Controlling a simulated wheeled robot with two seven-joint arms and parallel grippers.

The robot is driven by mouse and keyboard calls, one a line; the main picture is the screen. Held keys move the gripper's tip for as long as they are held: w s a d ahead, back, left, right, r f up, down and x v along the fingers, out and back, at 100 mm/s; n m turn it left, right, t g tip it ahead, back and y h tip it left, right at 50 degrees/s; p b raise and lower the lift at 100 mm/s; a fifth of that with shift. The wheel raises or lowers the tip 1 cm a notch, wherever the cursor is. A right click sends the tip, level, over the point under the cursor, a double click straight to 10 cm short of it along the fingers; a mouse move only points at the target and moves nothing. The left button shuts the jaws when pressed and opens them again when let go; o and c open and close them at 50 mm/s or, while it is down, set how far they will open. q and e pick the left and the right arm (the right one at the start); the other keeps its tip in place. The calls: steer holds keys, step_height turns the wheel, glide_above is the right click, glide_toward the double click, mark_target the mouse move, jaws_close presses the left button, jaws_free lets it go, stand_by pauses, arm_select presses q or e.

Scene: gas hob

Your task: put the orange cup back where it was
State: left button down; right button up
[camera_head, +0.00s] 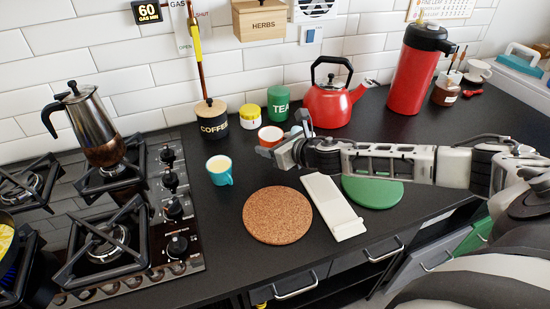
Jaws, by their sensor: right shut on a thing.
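The orange cup (270,133), with a pale inside, is upright on or just above the black counter, in front of the green tea tin. My right gripper (276,147) reaches in from the right and is shut on the orange cup. The gripper hides part of the cup's right side and its handle. Whether the cup's base touches the counter I cannot tell. My left gripper is out of view.
A teal cup (219,172) stands left of the orange cup. Behind are the coffee jar (212,124), yellow-lidded jar (250,116), tea tin (278,104) and red kettle (327,106). A cork mat (277,215), white rest (331,206) and green mat (372,194) lie in front. The hob is left.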

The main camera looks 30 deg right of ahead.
steer(key=shift+w+d+f, duration=0.3)
steer(key=shift+d+f, duration=0.1)
steer(key=shift+f, duration=0.25)
steer(key=shift+f+b, duration=0.55)
steer(key=shift+f, duration=0.95)
steer(key=shift+f, duration=0.15)
steer(key=o, duration=1.1)
